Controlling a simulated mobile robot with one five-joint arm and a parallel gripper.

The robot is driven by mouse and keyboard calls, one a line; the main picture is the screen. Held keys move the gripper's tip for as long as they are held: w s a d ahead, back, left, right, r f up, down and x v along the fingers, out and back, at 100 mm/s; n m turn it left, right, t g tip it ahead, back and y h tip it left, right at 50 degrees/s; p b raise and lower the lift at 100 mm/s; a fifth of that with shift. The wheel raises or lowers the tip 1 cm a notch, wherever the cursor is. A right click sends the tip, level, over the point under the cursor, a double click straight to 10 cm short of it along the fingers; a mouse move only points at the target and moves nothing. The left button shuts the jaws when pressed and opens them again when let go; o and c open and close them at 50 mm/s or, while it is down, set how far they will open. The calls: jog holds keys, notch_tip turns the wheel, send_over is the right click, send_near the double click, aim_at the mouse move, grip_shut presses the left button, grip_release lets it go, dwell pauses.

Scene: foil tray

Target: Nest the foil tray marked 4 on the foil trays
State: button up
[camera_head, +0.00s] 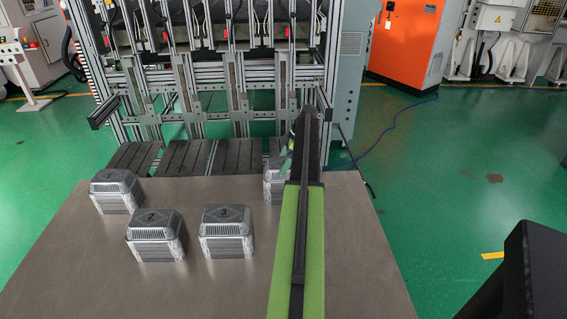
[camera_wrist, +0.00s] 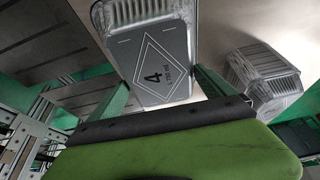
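The foil tray marked 4 (camera_wrist: 150,65) shows its grey label in the wrist view. In the head view it appears to be the silver tray (camera_head: 275,186) near the table's back edge, partly hidden by my arm. My gripper (camera_wrist: 162,78) has one green finger on either side of tray 4, with the tips close to its sides. I cannot tell whether they press on it. Upside-down foil trays stand on the table: one marked 2 (camera_head: 156,236), one marked 3 (camera_head: 227,231) and one at the far left (camera_head: 117,191), its number unclear.
The grey table (camera_head: 210,290) is bare at the front. A frame machine (camera_head: 215,75) with dark slatted plates (camera_head: 185,157) stands behind it. Another foil tray (camera_wrist: 262,78) shows at right in the wrist view. A black object (camera_head: 530,270) is at lower right.

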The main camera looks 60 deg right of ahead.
jog(key=shift+o, duration=0.3)
jog(key=shift+s+d+r+p, duration=0.1)
jog(key=shift+r+p, duration=0.4)
jog(key=p+v, duration=1.5)
jog(key=v, duration=0.1)
jog(key=shift+s, duration=0.2)
jog(key=shift+d, duration=0.1)
jog(key=shift+r, duration=0.1)
